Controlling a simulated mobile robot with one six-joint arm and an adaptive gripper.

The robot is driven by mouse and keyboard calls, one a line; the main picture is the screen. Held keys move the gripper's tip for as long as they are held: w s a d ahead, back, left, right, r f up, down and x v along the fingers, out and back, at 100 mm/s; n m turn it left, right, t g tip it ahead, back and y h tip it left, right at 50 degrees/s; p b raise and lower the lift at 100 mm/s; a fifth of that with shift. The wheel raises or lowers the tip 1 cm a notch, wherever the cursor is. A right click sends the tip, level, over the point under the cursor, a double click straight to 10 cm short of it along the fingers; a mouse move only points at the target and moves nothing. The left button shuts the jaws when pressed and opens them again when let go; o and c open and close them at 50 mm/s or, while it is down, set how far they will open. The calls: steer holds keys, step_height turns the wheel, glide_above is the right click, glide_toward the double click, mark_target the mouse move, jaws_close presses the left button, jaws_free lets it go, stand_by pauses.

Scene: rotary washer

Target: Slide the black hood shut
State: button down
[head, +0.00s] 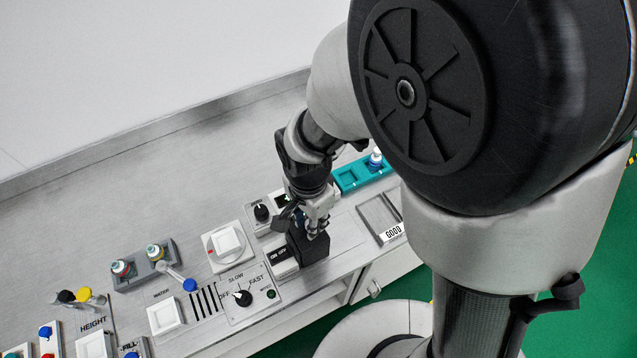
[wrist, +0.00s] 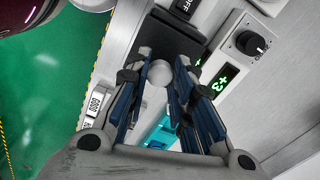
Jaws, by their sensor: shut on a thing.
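The black hood (head: 308,251) is a dark box on the grey panel, just right of the black ON OFF plate (head: 279,255). The hood also shows in the wrist view (wrist: 168,38), with the OFF lettering (wrist: 185,8) uncovered beside it at the top. My gripper (head: 316,228) is over the hood, pointing down. In the wrist view my gripper (wrist: 161,78) has its blue-padded fingers either side of a pale round knob (wrist: 160,72) at the hood, shut on it. What lies under the hood is hidden.
A dial with a green +3 display (wrist: 227,80) is close beside my fingers. A tray marked GOOD (head: 381,218) and a teal holder (head: 363,173) stand to the right.

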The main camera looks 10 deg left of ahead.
steer(key=c, duration=1.8)
jaws_free()
steer(key=shift+s+a, duration=0.1)
steer(key=shift+o, duration=1.4)
steer(key=shift+s+a, duration=0.1)
steer(key=shift+a, duration=0.05)
steer(key=shift+o, duration=0.6)
step_height(320, 180, up, 12)
